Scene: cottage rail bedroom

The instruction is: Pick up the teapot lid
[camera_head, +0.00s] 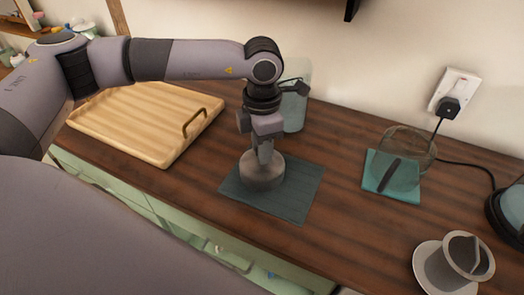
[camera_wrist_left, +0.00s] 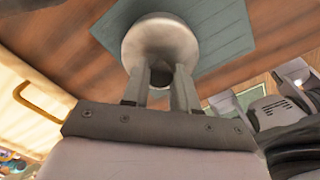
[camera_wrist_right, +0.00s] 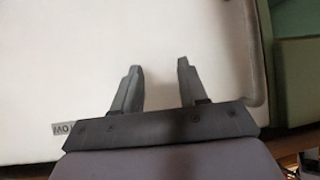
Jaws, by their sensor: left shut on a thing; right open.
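The teapot lid (camera_head: 262,172) is a round, pale grey piece at the dark teal mat (camera_head: 296,196) in the middle of the counter. My left gripper (camera_head: 265,152) points down at it from above, its fingers shut on the lid's narrow top part. In the left wrist view the lid (camera_wrist_left: 160,38) shows as a round disc just beyond the two fingertips (camera_wrist_left: 161,78). I cannot tell whether it touches the mat. My right gripper (camera_wrist_right: 158,68) is open and empty in front of a white surface, seen only in the right wrist view.
A wooden tray (camera_head: 130,140) with a handle lies left. A bluish glass vessel (camera_head: 293,105) stands behind my left wrist.

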